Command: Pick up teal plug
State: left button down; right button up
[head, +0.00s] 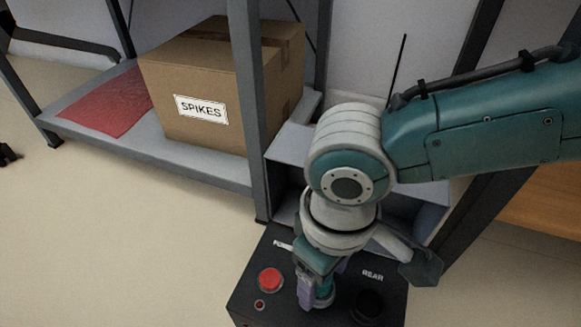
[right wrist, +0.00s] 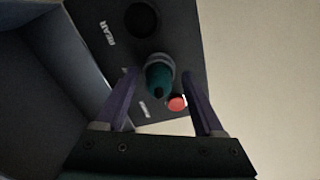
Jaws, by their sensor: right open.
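The teal plug (head: 325,293) stands on a black panel box (head: 250,307), partly hidden by my gripper in the head view. In the right wrist view the teal plug (right wrist: 158,78) has a pale collar and a dark tip, and lies between the purple fingers. My right gripper (head: 320,287) is over the panel with its fingers on either side of the plug. It is open, and in the right wrist view (right wrist: 162,74) a gap shows between each finger and the plug. My left gripper is not in view.
A cardboard box (head: 200,75) marked SPIKES and a red mat (head: 105,100) lie on a grey shelf (head: 185,156). Floor at left is mostly clear.

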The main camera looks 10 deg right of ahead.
jog(key=shift+r, duration=0.1)
grip_shut()
dwell(0.4)
